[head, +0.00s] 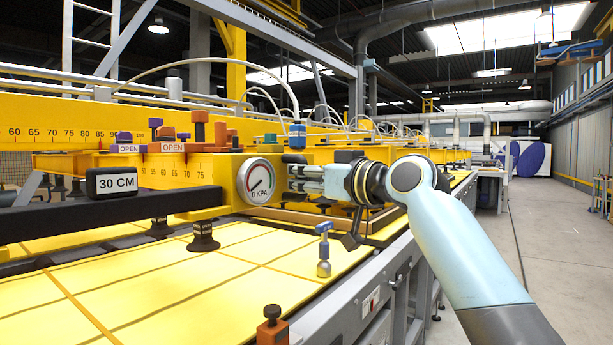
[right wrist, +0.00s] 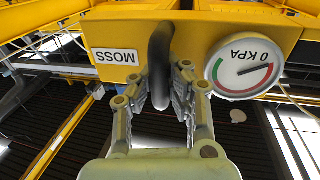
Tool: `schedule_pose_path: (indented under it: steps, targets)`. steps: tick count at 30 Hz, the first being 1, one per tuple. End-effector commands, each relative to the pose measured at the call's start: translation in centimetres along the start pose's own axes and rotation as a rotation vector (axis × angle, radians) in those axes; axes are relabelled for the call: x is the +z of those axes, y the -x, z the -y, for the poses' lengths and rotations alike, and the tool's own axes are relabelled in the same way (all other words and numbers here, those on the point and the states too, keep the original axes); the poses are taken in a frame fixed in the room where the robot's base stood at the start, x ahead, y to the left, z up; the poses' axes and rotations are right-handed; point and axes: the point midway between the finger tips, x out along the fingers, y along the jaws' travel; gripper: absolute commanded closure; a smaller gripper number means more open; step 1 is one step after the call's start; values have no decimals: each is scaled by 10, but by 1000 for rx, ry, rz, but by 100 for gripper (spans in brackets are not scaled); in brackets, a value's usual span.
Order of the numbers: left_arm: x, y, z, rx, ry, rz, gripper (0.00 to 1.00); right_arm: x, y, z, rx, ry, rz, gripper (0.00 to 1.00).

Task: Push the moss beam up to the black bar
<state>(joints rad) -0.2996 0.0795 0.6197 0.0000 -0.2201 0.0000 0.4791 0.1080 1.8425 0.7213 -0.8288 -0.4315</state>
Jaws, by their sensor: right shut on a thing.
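The moss beam (head: 215,172) is a yellow beam with a round 0 KPA gauge (head: 260,181) at its right end. Its MOSS label (right wrist: 115,57) shows upside down in the right wrist view. The black bar (head: 140,202) runs along the near side of the beam from the left and bears a 30 CM sign (head: 111,183). I cannot tell if beam and bar touch. My right gripper (head: 292,175) is at the beam's end, and its fingers (right wrist: 161,85) are shut around the dark handle (right wrist: 160,50). My left gripper is not in view.
Yellow sheets (head: 190,285) lie on the table below, under dark suction cups (head: 203,238). A small blue-topped hammer-like thing (head: 323,250) stands near the table's right edge. An orange-brown knob (head: 271,325) is at the front. The aisle (head: 540,235) on the right is clear.

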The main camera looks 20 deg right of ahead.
Motion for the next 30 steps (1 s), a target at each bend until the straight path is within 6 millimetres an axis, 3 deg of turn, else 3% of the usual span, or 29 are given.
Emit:
schedule_pose_path:
  steps: [3,11,20,30]
  targets:
    - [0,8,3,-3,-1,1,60,0,4,22,-7,-10,5,100]
    - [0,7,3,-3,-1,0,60,3,5,25,-6,-8,7,100]
    - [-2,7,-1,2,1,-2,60,2,5,24,-5,-6,6,61]
    - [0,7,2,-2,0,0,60,2,9,23,-3,-4,6,60]
